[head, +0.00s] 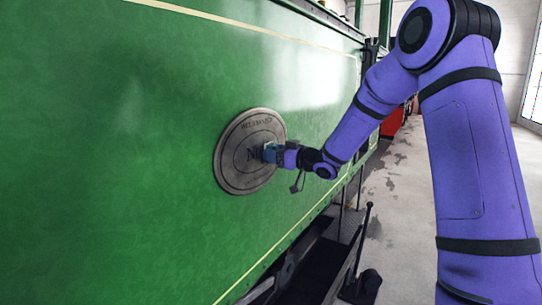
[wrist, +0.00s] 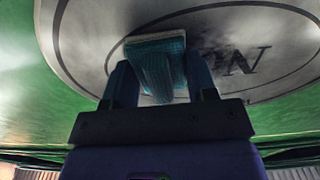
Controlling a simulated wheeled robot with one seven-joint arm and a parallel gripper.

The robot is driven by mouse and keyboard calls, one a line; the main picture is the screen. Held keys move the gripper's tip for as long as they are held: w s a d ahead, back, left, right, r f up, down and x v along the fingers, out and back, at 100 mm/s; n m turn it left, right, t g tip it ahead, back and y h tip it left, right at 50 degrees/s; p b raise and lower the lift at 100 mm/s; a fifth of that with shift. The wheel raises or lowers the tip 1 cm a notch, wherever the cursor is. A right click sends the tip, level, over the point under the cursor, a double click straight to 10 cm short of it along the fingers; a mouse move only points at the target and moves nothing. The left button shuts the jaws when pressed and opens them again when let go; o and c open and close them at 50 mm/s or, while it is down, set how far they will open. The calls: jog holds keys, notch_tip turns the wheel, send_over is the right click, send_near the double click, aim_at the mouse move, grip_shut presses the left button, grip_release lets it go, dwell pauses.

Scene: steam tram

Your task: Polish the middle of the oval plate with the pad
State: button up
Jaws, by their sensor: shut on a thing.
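The oval plate (head: 231,174) is grey metal with raised lettering and rings, fixed to the green side of the tram. It also fills much of the wrist view (wrist: 88,38), with dark letters right of the pad. My gripper (head: 271,153) is at the plate's middle, slightly to the right. In the wrist view my gripper (wrist: 160,88) is shut on a blue-teal pad (wrist: 158,65). The pad's pale front edge lies against or very close to the plate's face; I cannot tell whether it touches. The pad and gripper hide part of the lettering.
The green tram side (head: 120,130) is flat and clear around the plate, with thin cream lines above and below. Dark rods and a lever (head: 362,235) stand below it at right. Bare grey floor (head: 405,215) lies to the right.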

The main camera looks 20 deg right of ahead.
aim_at(248, 159)
jog(key=w+d, duration=0.2)
jog(key=d, duration=0.1)
jog(key=shift+w, duration=0.15)
dwell(0.4)
jog(key=shift+s+a, duration=1.15)
jog(key=shift+a, duration=0.25)
jog(key=shift+s+a, duration=0.6)
jog(key=shift+a, duration=0.35)
jog(key=shift+s+a, duration=0.55)
jog(key=shift+a, duration=0.35)
jog(key=shift+s+a, duration=0.95)
jog(key=shift+a, duration=0.35)
jog(key=shift+s+a, duration=0.95)
jog(key=shift+a, duration=0.3)
jog(key=shift+r, duration=0.15)
jog(key=shift+d, duration=0.15)
